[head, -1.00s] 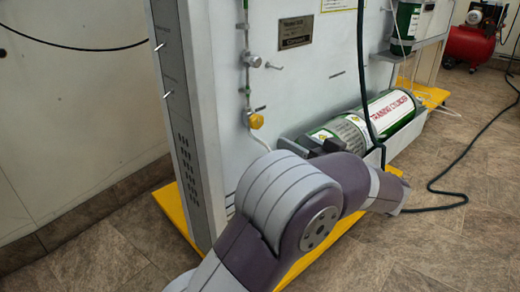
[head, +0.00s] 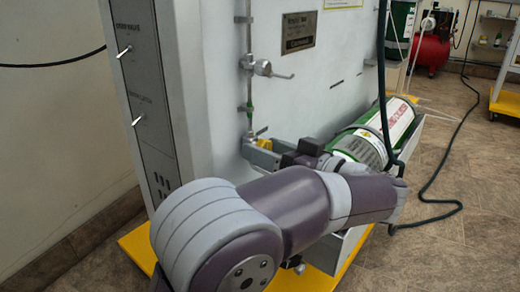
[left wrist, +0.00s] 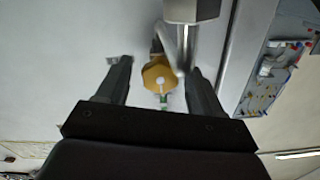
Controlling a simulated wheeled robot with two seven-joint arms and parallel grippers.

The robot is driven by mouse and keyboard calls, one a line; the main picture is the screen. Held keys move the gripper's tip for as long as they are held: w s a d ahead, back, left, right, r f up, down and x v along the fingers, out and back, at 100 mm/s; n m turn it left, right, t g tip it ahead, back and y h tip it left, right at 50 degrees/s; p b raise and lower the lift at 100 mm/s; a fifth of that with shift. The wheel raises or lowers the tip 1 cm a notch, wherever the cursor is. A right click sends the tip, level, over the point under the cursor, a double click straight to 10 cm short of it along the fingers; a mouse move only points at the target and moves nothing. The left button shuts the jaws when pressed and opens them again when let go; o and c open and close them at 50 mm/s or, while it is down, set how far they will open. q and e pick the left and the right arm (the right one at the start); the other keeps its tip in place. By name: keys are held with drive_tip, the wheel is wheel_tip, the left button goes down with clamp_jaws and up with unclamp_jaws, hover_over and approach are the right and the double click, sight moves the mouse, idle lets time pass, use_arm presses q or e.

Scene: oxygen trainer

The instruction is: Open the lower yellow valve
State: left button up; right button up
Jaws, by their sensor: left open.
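The lower yellow valve (head: 264,144) is on the pale panel, low on the thin vertical pipe. In the head view it is partly hidden by my left gripper (head: 257,149). In the left wrist view the valve's yellow knob (left wrist: 156,72) shows between the two dark fingers of my left gripper (left wrist: 159,66). The fingers are open, one on each side of the knob, with gaps visible on both sides. Whether the fingertips reach fully around it in depth I cannot tell. My right gripper is not in view.
A metal lever valve (head: 262,68) sits higher on the same pipe. A green training cylinder (head: 372,138) lies to the right of the valve, behind my left arm. A dark hose (head: 382,75) hangs in front of the panel. A red compressor (head: 432,50) stands far back.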

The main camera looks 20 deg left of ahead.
use_arm(q)
drive_tip(key=c, duration=1.1)
drive_tip(key=shift+o, duration=0.2)
drive_tip(key=shift+r+n+p, duration=0.3)
drive_tip(key=shift+n+p, duration=0.65)
drive_tip(key=shift+n, duration=0.85)
drive_tip(key=shift+f+n+p, duration=0.3)
drive_tip(key=shift+n, duration=0.8)
drive_tip(key=o, duration=1.1)
drive_tip(key=shift+c, duration=0.2)
